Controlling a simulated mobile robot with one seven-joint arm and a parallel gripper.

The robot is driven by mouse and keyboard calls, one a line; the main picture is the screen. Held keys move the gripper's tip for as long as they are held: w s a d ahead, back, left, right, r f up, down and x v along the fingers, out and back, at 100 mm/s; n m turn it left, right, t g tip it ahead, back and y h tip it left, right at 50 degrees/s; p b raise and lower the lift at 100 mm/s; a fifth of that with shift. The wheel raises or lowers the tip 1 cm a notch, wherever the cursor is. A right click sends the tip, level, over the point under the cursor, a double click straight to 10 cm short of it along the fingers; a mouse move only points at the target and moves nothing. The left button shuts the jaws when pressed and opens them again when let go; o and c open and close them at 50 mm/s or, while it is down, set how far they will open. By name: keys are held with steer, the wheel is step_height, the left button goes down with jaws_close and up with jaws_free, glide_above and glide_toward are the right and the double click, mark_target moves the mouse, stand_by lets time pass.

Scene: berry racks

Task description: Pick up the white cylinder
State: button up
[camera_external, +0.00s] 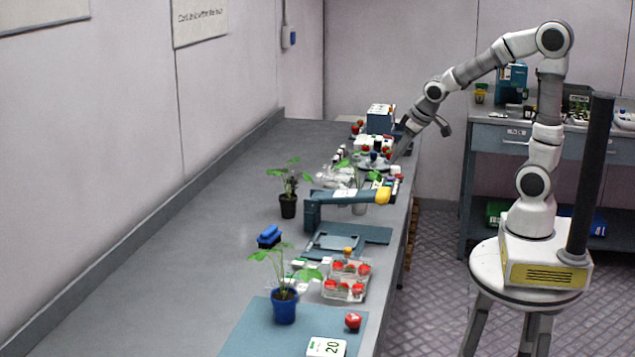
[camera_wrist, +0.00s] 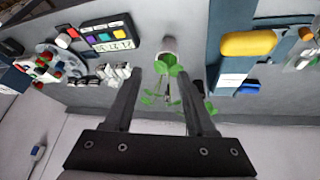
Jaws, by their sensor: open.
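A white, cylinder-like pot (camera_wrist: 168,46) stands near the top middle of the wrist view. Green leaves (camera_wrist: 172,70) are in front of its lower part. In the external view my gripper (camera_external: 393,158) is over the bench's right edge, beyond the pale cylinder. Nothing is visibly held. Whether the fingers touch the leaves is unclear.
A blue stand with a yellow end (camera_external: 383,196) is close to the cylinder; its yellow end (camera_wrist: 248,44) is to the right in the wrist view. A colored-button device (camera_wrist: 108,34) and small white containers (camera_wrist: 115,72) are left. The bench's left side (camera_external: 190,240) is mostly clear.

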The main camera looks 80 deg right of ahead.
steer(key=d+f+t+h+b, duration=0.1)
steer(key=d+f, duration=0.3)
steer(key=d, duration=0.5)
steer(key=d+f+t+h+b, duration=0.1)
steer(key=d+f+t+h, duration=0.15)
steer(key=d, duration=0.65)
steer(key=m+t+b, duration=0.1)
steer(key=m+t, duration=0.1)
steer(key=t, duration=0.2)
glide_toward(396, 167)
steer(key=b+x, duration=0.1)
steer(key=x, duration=0.7)
steer(key=shift+w+f, duration=0.1)
steer(key=shift+w, duration=0.2)
steer(key=shift+g, duration=0.25)
steer(key=x, duration=0.5)
steer(key=shift+s+d+f, duration=0.1)
steer(key=shift+s+f, duration=0.05)
jaws_close()
